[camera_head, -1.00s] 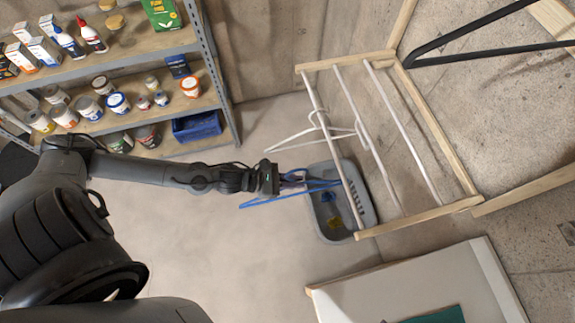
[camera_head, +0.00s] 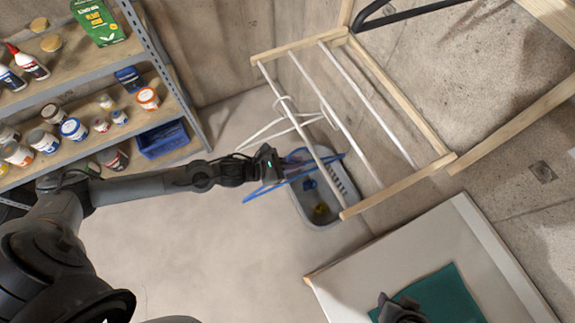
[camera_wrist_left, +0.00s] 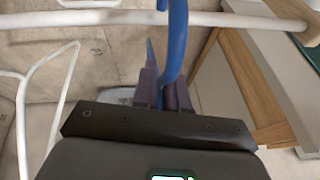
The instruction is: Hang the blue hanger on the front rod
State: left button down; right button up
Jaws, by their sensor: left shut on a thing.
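My left gripper (camera_head: 272,165) is shut on the blue hanger (camera_head: 262,191) at its upper part. The hanger is held in the air, and its far end shows past the front rod in the head view. The front rod (camera_head: 303,140) is the white bar of the wooden rack nearest my left arm. In the left wrist view, the blue hook (camera_wrist_left: 178,40) rises from between the fingers (camera_wrist_left: 165,92) and passes in front of a white rod (camera_wrist_left: 110,18). The hook's tip is out of frame. A dark part, apparently my right gripper (camera_head: 402,308), shows at the bottom edge; its fingers are unclear.
A white hanger (camera_head: 282,131) hangs at the rack beside the blue one. A grey basket (camera_head: 312,213) stands on the floor below. A white table (camera_head: 350,277) with a teal cloth (camera_head: 445,290) is at lower right. Shelves (camera_head: 175,105) stand at left.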

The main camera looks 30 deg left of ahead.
aim_at(308, 162)
pick_arm(q)
jog(key=shift+w+d+b, duration=0.1)
jog(key=shift+w+d, duration=0.3)
jog(key=shift+w, duration=0.3)
jog(key=shift+w+d+b, duration=0.15)
jog(key=shift+w+d, duration=0.3)
jog(key=shift+w, duration=0.2)
jog(key=shift+w+d+b, duration=0.1)
jog(key=shift+w+d, duration=0.3)
jog(key=shift+w, duration=0.3)
jog(key=shift+w+f+b, duration=0.15)
jog(key=shift+f+b, duration=0.5)
jog(key=shift+b, duration=0.05)
pick_arm(e)
notch_tip(308, 162, down, 2)
jog(key=shift+f, duration=0.1)
pick_arm(q)
jog(key=shift+f+b, duration=0.85)
pick_arm(e)
jog(key=shift+f, duration=0.85)
pick_arm(q)
jog(key=shift+f, duration=0.1)
pick_arm(e)
jog(key=shift+f, duration=0.1)
pick_arm(q)
jog(key=c, duration=1.1)
grip_release()
